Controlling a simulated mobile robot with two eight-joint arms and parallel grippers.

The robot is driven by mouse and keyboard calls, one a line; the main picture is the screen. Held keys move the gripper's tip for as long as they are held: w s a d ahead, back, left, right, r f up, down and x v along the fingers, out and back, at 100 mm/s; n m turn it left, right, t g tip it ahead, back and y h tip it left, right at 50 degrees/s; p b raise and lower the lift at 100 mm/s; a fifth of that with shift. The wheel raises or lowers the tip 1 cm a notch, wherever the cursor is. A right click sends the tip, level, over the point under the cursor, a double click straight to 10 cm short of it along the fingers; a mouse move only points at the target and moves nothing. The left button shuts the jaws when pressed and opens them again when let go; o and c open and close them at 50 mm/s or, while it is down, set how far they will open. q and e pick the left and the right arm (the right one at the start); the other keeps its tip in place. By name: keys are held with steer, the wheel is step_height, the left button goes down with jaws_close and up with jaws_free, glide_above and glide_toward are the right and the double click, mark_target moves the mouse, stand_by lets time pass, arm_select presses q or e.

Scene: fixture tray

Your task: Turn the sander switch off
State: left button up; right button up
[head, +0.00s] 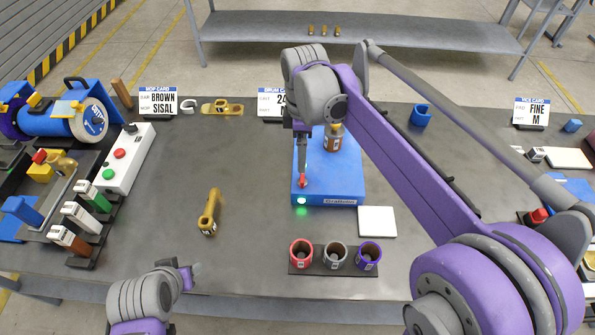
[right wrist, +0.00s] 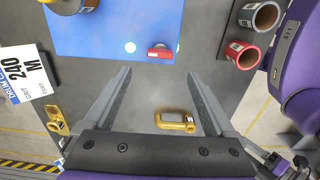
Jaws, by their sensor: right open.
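The sander is a blue box (head: 345,184) in the middle of the bench, with a drum (head: 333,138) standing on it. Its red switch (head: 303,182) is at the front left, behind a lit green lamp (head: 301,201). In the right wrist view the red switch (right wrist: 160,52) shows at the edge of the blue body (right wrist: 130,20). My right gripper (right wrist: 158,74) is open and empty, with the switch just beyond its fingertips and between their lines. In the head view it points down at the switch. My left gripper (head: 193,270) is low at the front left, apart from everything; its jaw opening is unclear.
A brass part (head: 209,212) lies left of the sander. A rack with three drums (head: 334,268) and a white pad (head: 377,222) are in front. A white box with red and green buttons (head: 125,160) stands at the left. Signs line the back edge.

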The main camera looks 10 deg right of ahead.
mark_target(302, 175)
arm_select(q)
steer(key=shift+s+f, duration=0.15)
steer(key=shift+f, duration=0.15)
arm_select(e)
step_height(302, 175, down, 9)
steer(key=shift+f, duration=0.2)
steer(key=shift+c, duration=0.2)
steer(key=c, duration=1.3)
steer(key=shift+c, duration=0.2)
